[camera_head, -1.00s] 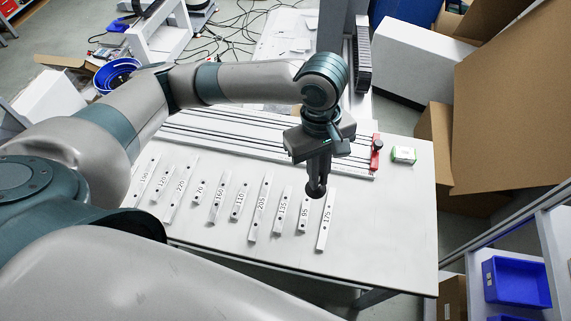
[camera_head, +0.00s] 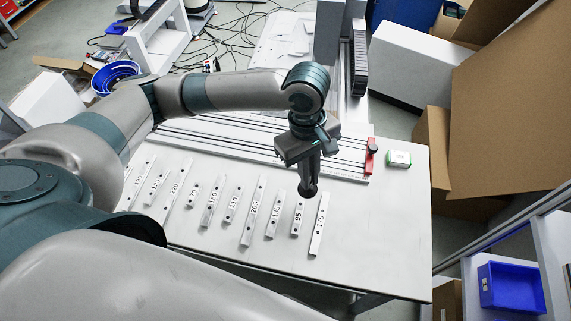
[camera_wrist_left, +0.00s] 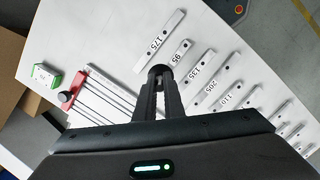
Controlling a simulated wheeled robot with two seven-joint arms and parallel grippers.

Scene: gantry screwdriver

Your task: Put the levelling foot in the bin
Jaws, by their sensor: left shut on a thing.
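My left gripper (camera_head: 307,178) is over the right part of the white worktable (camera_head: 385,235), pointing down above the numbered bars. It is shut on the levelling foot (camera_head: 308,190), whose dark round end shows below the fingers. In the left wrist view the foot (camera_wrist_left: 160,72) shows as a dark disc between the fingertips (camera_wrist_left: 158,90), near the bars marked 95 and 135. A blue bin (camera_head: 511,288) stands at the lower right, beyond the table's right edge and well away from the gripper. My right gripper is not in view.
Several numbered metal bars (camera_head: 318,225) lie in a row on the table. Behind them is a rail fixture (camera_head: 250,145) with a red clamp (camera_head: 370,156). A small green and white box (camera_head: 399,159) lies near the right edge. A shelf frame (camera_head: 500,222) stands beside the bin.

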